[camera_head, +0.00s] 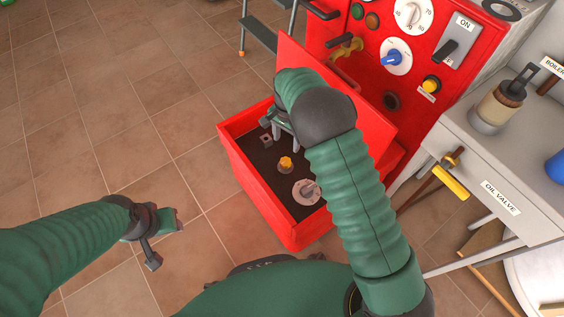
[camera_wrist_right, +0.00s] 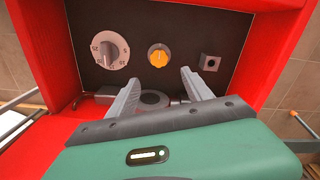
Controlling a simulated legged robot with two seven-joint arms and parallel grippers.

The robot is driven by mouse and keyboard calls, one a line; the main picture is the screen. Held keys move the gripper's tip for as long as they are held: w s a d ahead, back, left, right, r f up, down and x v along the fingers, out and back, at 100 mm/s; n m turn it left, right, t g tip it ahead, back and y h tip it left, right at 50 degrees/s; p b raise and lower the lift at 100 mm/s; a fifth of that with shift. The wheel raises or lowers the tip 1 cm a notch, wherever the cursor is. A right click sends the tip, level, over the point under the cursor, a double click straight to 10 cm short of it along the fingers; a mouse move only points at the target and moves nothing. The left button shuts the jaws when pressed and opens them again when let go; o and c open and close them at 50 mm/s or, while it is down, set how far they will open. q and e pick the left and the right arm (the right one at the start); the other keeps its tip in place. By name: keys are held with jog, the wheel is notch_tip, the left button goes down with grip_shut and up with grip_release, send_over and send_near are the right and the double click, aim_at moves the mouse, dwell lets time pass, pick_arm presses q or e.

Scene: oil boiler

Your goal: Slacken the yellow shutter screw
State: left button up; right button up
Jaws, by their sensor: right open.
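The yellow shutter screw (camera_head: 286,163) is a small yellow knob on the dark panel inside the red box. In the right wrist view the yellow screw (camera_wrist_right: 158,57) sits in the middle of the panel, its slot or ridge roughly upright. My right gripper (camera_head: 283,142) reaches into the box, partly hidden by its own arm. In the wrist view its fingers (camera_wrist_right: 158,86) are spread and empty, short of the screw and on either side of it. My left gripper (camera_head: 164,241) hangs over the floor at the left, its fingers apart and empty.
Beside the screw are a grey numbered dial (camera_wrist_right: 110,50) and a square bolt (camera_wrist_right: 209,62). The red box walls (camera_head: 262,203) surround the panel. A red control panel (camera_head: 420,68) and a grey table (camera_head: 480,165) stand right. Floor at left is clear.

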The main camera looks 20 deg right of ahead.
notch_tip(320, 180, down, 12)
jog(key=b, duration=0.5)
jog(key=shift+r, duration=0.2)
jog(key=shift+c, duration=0.3)
jog(key=shift+r, duration=0.1)
grip_shut()
